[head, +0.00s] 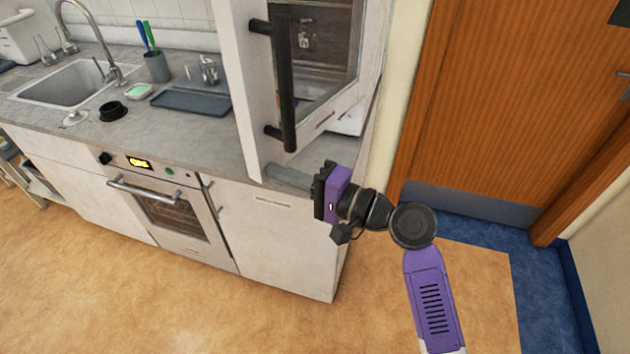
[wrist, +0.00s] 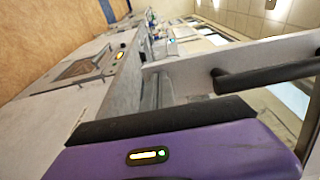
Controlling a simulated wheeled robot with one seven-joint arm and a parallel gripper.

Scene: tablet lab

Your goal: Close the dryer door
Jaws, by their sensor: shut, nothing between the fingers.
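The dryer door (head: 258,110) is a white-framed door with a glass window and a long black bar handle (head: 285,85). It stands open, reaching out over the front edge of the counter. In the wrist view the white door frame (wrist: 215,68) and black handle (wrist: 270,75) show beyond my purple gripper body. The dryer's inside is mostly hidden by the door.
An oven (head: 175,215) is built in below. A wooden door (head: 490,100) stands at right. The floor in front is clear.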

